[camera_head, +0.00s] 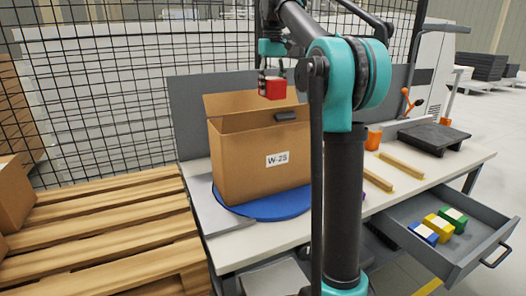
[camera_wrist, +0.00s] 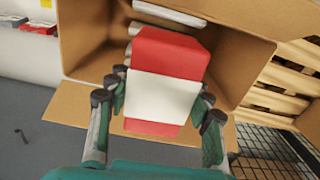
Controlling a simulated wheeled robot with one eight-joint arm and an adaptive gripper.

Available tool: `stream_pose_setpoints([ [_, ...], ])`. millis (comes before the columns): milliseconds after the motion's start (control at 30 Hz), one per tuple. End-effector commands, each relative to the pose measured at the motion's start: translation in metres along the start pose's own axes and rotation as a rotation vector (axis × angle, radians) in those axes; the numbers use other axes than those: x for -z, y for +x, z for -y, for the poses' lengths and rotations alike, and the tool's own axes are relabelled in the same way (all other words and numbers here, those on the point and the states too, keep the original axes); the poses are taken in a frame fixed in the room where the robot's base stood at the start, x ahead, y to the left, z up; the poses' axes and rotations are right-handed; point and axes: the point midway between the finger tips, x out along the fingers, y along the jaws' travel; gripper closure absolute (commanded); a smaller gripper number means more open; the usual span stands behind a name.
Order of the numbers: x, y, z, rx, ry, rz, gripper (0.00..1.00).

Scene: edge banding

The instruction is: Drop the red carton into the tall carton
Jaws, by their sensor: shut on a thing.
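The red carton (camera_head: 274,88) hangs in my gripper (camera_head: 266,74) above the open top of the tall carton (camera_head: 240,165), near its back flap. In the wrist view the red carton (camera_wrist: 170,55) has a white band around it, and the fingers of my gripper (camera_wrist: 160,100) are shut on its two sides. Behind it, the wrist view looks into the tall carton (camera_wrist: 85,35), whose flaps stand open. A white item (camera_wrist: 170,13) shows inside; part of the interior is hidden by the red carton. The tall carton is upright, labelled W-25.
The tall carton stands on a blue round plate (camera_head: 270,207) on the white table (camera_head: 345,215). An open drawer (camera_head: 462,258) holds blue, yellow and green cartons (camera_head: 438,226). Yellow strips (camera_head: 400,165) lie on the table. A wooden pallet (camera_head: 110,225) is at left; wire fencing (camera_head: 100,90) stands behind.

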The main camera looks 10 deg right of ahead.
Motion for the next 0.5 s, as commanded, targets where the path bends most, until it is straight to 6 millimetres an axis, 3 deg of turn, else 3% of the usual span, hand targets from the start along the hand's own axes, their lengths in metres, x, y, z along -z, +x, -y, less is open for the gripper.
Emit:
stream_pose_setpoints([
  [500,0.0,0.049,0.0,0.0,0.0,0.0,0.82],
])
